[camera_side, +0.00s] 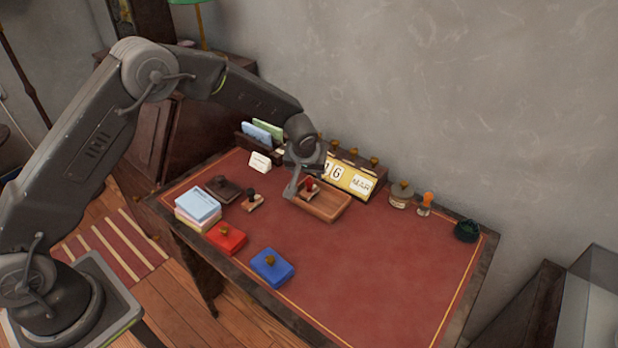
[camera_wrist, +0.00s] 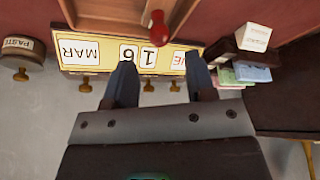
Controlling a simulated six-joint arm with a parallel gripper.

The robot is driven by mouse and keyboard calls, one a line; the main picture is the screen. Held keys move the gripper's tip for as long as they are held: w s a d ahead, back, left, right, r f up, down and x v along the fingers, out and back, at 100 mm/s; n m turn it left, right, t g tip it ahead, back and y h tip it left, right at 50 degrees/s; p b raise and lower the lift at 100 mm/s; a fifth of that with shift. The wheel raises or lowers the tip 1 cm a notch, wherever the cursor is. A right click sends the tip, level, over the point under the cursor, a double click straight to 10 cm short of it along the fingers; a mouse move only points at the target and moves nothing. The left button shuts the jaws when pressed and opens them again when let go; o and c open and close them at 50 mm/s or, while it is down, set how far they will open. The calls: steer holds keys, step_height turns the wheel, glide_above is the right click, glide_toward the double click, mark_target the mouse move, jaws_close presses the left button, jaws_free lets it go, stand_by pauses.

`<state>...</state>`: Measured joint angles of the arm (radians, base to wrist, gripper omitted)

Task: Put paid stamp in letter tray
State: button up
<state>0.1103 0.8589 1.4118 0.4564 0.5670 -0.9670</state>
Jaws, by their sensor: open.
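The wooden letter tray (camera_side: 325,208) lies on the desk in front of the calendar. A red-handled stamp (camera_side: 309,185) stands inside it, toward its back left; no lettering on it is readable, so I cannot tell if it is the paid stamp. In the wrist view its red knob (camera_wrist: 157,28) shows ahead of my fingers, with the tray (camera_wrist: 112,24) around it. My gripper (camera_side: 303,181) is over the tray's left back part. In the wrist view my gripper (camera_wrist: 160,84) has its two fingers apart with nothing between them. A black-handled stamp (camera_side: 252,200) stands left of the tray.
The yellow calendar (camera_side: 350,180) stands close behind the tray. A dark pad (camera_side: 222,188), red box (camera_side: 226,238) and blue box (camera_side: 271,268) lie left and front.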

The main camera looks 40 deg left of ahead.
steer(key=v, duration=0.6)
steer(key=s+a+r+m+h, duration=0.1)
steer(key=s+a+r+m, duration=0.15)
steer(key=s+r, duration=1.35)
steer(key=s+r+m+t+h, duration=0.1)
steer(key=s+r+m, duration=0.1)
steer(key=s, duration=1.6)
steer(key=shift+a+r+m, duration=0.15)
steer(key=shift+r+m, duration=0.2)
steer(key=shift+m, duration=0.3)
